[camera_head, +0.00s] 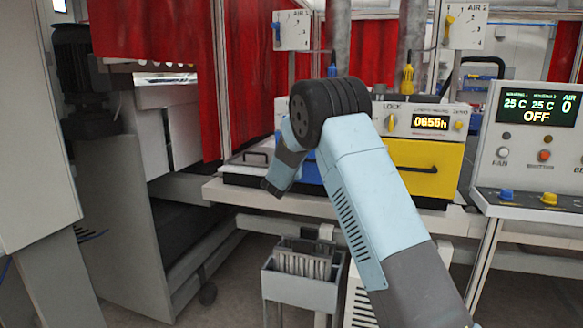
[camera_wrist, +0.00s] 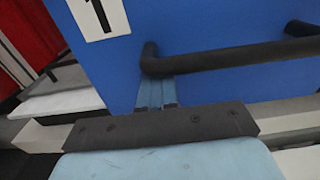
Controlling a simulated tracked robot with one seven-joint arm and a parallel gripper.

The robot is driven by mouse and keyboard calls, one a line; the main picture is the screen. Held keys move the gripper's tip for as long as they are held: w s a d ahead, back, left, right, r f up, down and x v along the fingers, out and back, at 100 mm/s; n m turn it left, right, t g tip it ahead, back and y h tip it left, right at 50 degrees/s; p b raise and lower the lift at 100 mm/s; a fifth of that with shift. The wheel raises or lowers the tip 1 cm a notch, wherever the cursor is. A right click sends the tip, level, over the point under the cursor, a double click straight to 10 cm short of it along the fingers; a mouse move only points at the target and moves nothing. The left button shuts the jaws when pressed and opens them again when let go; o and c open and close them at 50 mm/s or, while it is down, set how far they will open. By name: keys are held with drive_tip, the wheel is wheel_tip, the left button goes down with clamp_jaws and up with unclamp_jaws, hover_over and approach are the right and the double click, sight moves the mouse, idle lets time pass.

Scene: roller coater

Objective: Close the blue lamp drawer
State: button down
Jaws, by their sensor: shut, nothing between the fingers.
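The blue lamp drawer (camera_wrist: 225,28) fills much of the wrist view, with a white label marked "1" (camera_wrist: 98,14) and a black bar handle (camera_wrist: 235,56). In the head view, only a bit of its blue front (camera_head: 311,172) shows behind my arm. My gripper (camera_wrist: 156,88) is shut and empty. Its fingertips are at the blue front, just below the left end of the handle. I cannot tell whether they touch it. My arm hides most of the drawer in the head view, so how far it stands out is unclear.
A yellow drawer (camera_head: 437,172) with a black handle is right of the blue one. A control stand (camera_head: 530,150) reading "OFF" is further right. A grey bin (camera_head: 300,284) stands on the floor below. Red curtains (camera_head: 258,75) hang behind, and a grey machine frame is on the left.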

drive_tip(key=v, duration=1.3)
drive_tip(key=s+d+r+m+g+h, duration=0.2)
drive_tip(key=s+d+r+m+g, duration=0.3)
drive_tip(key=s+d+m, duration=0.45)
drive_tip(key=s+d+r+m+g+h, duration=0.1)
drive_tip(key=s+d+r+m+g, duration=0.5)
drive_tip(key=s+d, duration=0.65)
drive_tip(key=s+d+f+m+g+y, duration=0.15)
drive_tip(key=s+m+y, duration=0.25)
drive_tip(key=s+m, duration=0.9)
drive_tip(key=s+a+m+y, duration=0.1)
drive_tip(key=s+a+y, duration=0.2)
drive_tip(key=s, duration=0.5)
drive_tip(key=s+a+f+m+t+y, duration=0.1)
drive_tip(key=s+a+m+y, duration=0.1)
drive_tip(key=s, duration=0.7)
drive_tip(key=shift+a+f+y, duration=0.25)
drive_tip(key=shift+a+y, duration=0.25)
drive_tip(key=shift+a, duration=0.25)
drive_tip(key=shift+s+t, duration=0.1)
drive_tip(key=shift+t, duration=0.15)
